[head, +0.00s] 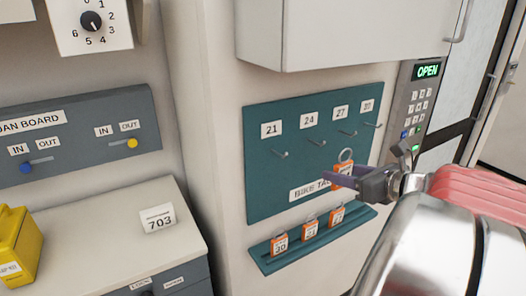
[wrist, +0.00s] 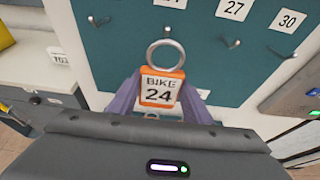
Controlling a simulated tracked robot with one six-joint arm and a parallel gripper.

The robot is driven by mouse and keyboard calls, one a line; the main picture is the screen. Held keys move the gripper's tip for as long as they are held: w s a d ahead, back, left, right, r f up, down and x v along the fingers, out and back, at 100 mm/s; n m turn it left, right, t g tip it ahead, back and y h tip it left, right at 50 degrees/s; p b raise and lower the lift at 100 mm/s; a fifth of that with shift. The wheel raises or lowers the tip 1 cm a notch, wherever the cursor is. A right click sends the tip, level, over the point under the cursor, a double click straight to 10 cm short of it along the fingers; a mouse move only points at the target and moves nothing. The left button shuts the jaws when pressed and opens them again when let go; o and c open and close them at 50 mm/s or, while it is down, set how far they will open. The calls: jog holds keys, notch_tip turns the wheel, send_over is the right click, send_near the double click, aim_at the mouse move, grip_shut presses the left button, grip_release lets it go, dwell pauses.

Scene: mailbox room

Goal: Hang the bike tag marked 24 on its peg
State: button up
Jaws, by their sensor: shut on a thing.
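The orange and white bike tag marked 24 (wrist: 159,95) is between the jaws of my gripper (wrist: 158,104), with its metal ring (wrist: 166,56) standing up above it. In the head view the held tag (head: 344,172) is in front of the lower right part of the teal board (head: 262,190), below the pegs. The peg under label 24 (head: 312,143) is up and left of the tag and shows bare. The gripper is shut on the tag's sides. The label 24 (head: 309,120) is second from the left, between 21 and 27.
Pegs under 21 (head: 281,155), 27 (head: 347,133) and the rightmost label look empty. A teal ledge (head: 268,264) below holds three orange tags. A grey cabinet (head: 330,35) juts out above the board. A keypad (head: 417,105) showing OPEN is to the right.

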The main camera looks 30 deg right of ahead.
jog(key=shift+w, duration=0.2)
dwell(0.3)
jog(key=shift+w, duration=0.15)
jog(key=shift+r+x, duration=0.2)
jog(key=shift+x, duration=2.15)
jog(key=shift+r+x, duration=0.15)
jog(key=shift+x, duration=2.2)
jog(key=shift+w, duration=0.2)
jog(key=o, duration=1.1)
jog(key=shift+o, duration=0.2)
jog(key=shift+s, duration=0.1)
